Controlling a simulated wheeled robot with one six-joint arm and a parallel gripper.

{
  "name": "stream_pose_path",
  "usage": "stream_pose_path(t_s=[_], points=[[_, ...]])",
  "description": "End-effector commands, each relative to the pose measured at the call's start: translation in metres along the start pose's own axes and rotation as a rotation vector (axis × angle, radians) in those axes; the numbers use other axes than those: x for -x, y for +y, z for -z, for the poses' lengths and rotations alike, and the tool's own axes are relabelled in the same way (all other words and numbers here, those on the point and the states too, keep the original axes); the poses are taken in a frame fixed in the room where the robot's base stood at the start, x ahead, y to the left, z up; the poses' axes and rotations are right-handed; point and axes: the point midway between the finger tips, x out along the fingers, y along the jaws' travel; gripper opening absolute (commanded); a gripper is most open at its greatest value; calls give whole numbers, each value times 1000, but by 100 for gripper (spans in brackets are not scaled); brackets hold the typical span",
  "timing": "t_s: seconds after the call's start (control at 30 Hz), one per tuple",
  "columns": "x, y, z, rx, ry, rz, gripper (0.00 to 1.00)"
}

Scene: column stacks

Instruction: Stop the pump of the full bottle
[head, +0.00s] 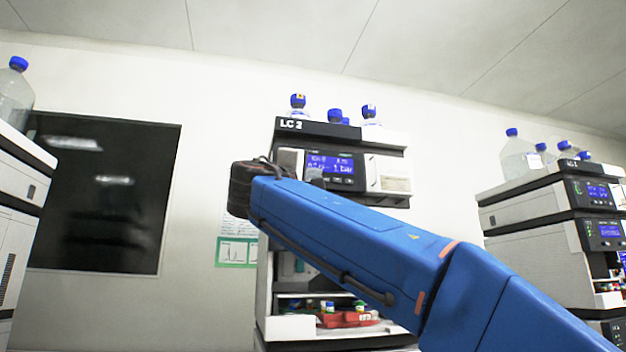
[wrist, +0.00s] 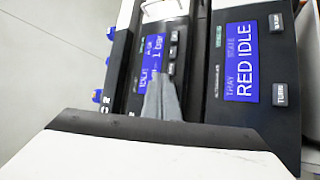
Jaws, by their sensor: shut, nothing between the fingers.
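The stack labelled LC 2 (head: 345,132) stands in front of my arm. Its pump module has a blue display (head: 331,164) with a reading ending in "1 bar"; this display also shows in the wrist view (wrist: 164,52). Small dark buttons (wrist: 173,52) sit beside it. My gripper (wrist: 157,78) is shut and empty, its grey fingertips in front of the pump panel, overlapping the display's lower part. I cannot tell whether they touch. In the head view my gripper (head: 316,177) is partly hidden by my wrist. Blue-capped bottles (head: 370,112) stand on top; their fill levels are mostly hidden.
Another stack (head: 540,192) at right carries clear blue-capped bottles (head: 517,157). A stack (head: 22,165) at left carries one large bottle (head: 16,100). Below the LC 2 pump, a module display (wrist: 241,76) reads "RED IDLE". A tray of coloured vials (head: 345,318) sits lower down.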

Motion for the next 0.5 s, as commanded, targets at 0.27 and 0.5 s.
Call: stream_pose_path(t_s=[0.27,0.5], points=[[16,12,-12,-1,1,1,0],[29,21,-20,-1,2,0,0]])
